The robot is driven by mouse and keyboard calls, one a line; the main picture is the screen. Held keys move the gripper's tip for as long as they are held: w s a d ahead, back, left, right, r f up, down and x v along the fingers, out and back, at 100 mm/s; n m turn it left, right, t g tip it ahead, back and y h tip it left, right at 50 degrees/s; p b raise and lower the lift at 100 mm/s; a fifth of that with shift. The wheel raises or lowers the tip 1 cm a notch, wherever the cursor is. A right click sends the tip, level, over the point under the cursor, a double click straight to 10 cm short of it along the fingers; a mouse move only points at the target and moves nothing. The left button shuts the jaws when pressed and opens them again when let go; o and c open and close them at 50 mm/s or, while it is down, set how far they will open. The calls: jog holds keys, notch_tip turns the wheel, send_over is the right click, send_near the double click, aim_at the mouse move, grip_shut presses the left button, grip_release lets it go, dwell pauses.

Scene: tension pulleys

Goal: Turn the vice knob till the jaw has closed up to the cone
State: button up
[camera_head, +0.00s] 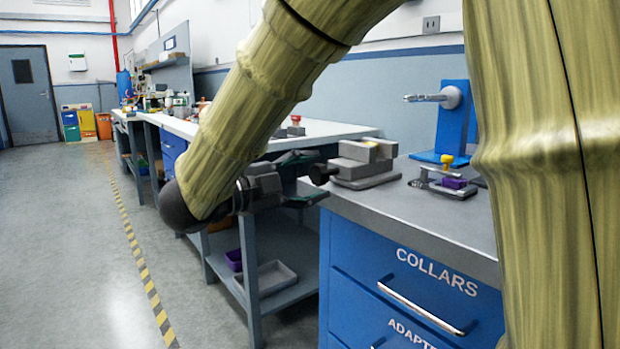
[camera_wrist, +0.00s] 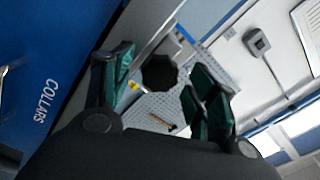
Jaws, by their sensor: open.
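The grey vice (camera_head: 366,166) stands at the left end of the blue cabinet's top. Its dark round knob (camera_head: 320,174) faces left, toward my gripper (camera_head: 312,177). In the wrist view the knob (camera_wrist: 160,73) is a black many-sided disc between the green-padded fingers of my gripper (camera_wrist: 159,70). The fingers are open, with a gap on both sides of the knob; I cannot tell how deep it sits between them. A pale yellowish piece (camera_head: 384,148) shows at the top of the vice. I cannot make out a cone or the jaw gap clearly.
A small clamp fixture (camera_head: 436,184) with a yellow knob and a purple block (camera_head: 454,183) stands right of the vice. Behind it is a blue stand (camera_head: 453,120) with a grey spindle. A white-topped bench (camera_head: 330,130) runs behind my arm. The floor at left is clear.

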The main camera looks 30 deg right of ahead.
jog(key=a, duration=1.1)
jog(key=shift+s+a, duration=0.2)
jog(key=shift+s, duration=0.25)
